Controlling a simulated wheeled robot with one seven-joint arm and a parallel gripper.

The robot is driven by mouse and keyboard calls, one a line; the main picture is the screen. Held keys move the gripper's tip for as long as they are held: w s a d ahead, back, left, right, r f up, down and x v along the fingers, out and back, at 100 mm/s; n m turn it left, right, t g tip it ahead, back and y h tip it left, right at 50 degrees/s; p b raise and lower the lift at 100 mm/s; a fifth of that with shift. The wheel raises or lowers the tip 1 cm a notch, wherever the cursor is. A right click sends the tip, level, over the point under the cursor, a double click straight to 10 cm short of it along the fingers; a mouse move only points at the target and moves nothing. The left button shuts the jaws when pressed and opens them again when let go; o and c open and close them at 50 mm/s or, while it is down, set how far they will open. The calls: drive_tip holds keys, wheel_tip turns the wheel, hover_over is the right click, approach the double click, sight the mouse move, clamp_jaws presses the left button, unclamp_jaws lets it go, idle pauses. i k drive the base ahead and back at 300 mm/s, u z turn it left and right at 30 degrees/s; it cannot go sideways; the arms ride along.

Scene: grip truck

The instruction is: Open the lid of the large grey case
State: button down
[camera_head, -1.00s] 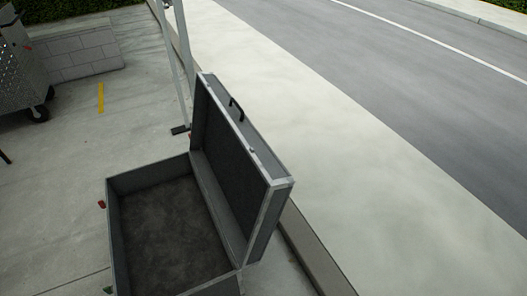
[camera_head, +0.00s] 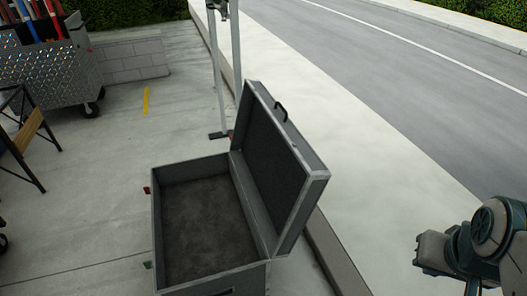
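The large grey case (camera_head: 158,215) stands on the pavement in the middle of the view. Its lid (camera_head: 312,172) is open, raised upright and leaning back to the right, with a black handle (camera_head: 281,112) on its edge. The inside of the case is dark, padded and looks empty. Part of my arm (camera_head: 485,240) shows at the lower right, apart from the case and lid. My gripper's fingertips cannot be made out in this view.
A metal cart (camera_head: 50,75) with coloured items stands at the far left, near a low block wall (camera_head: 130,58). A folding chair or table frame (camera_head: 30,135) is at left. A metal stand (camera_head: 222,75) is behind the case. A kerb (camera_head: 335,255) runs along its right.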

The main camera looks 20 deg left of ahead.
sight(282, 179)
drive_tip(key=u, duration=0.85)
drive_tip(key=i, duration=1)
